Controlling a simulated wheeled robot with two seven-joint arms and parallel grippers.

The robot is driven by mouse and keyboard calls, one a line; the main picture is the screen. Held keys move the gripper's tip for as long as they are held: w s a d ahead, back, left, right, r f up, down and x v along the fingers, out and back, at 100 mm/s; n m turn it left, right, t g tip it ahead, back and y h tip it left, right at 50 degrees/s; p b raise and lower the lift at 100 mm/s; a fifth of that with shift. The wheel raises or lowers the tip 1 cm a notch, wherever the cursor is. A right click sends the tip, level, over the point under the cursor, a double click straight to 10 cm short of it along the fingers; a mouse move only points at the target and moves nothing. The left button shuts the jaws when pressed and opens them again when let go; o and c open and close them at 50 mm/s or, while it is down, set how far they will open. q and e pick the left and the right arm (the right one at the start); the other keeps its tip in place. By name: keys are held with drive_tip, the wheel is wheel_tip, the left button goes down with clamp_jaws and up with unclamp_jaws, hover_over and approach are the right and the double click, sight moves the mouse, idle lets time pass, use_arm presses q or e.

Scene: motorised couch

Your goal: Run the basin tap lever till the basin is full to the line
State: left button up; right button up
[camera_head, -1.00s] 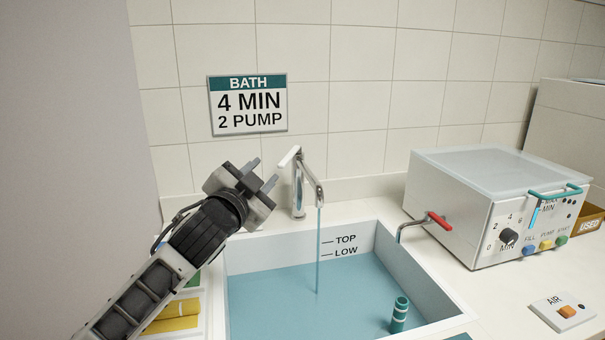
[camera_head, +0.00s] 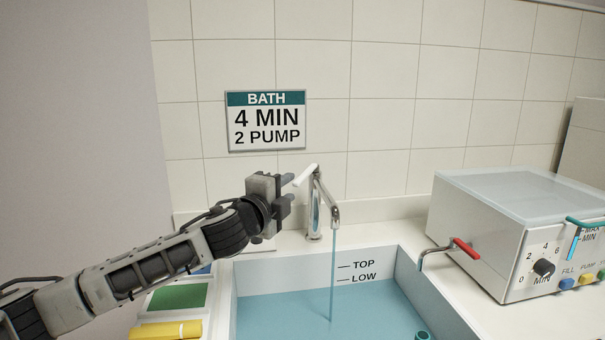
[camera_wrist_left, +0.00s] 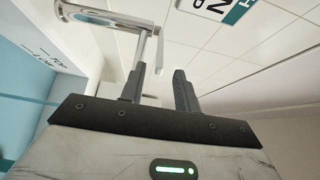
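The chrome basin tap (camera_head: 314,212) stands behind the basin (camera_head: 417,287), its white lever (camera_head: 305,175) pointing up and left. A water stream (camera_head: 333,262) runs from its spout. The blue water (camera_head: 285,312) lies slightly below the LOW mark (camera_head: 363,277); the TOP mark (camera_head: 363,265) is above that. My left gripper (camera_head: 291,188) is just left of the tap, fingers apart and empty, near the lever. In the left wrist view, my open fingers (camera_wrist_left: 160,88) show below the tap (camera_wrist_left: 95,18); contact with the lever cannot be told. My right gripper is out of view.
A wall sign (camera_head: 266,121) reads BATH, 4 MIN, 2 PUMP. A white machine (camera_head: 480,245) with a red-handled pipe (camera_head: 466,248) stands right of the basin. A green pad (camera_head: 179,297) and yellow roll (camera_head: 166,330) lie left. A teal cylinder (camera_head: 423,335) shows in the basin.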

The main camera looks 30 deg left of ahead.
sight(301, 176)
use_arm(q)
drive_tip(key=w+p, duration=0.1)
drive_tip(key=w, duration=0.7)
drive_tip(key=shift+a, duration=0.1)
drive_tip(key=shift+a, duration=0.1)
clamp_jaws()
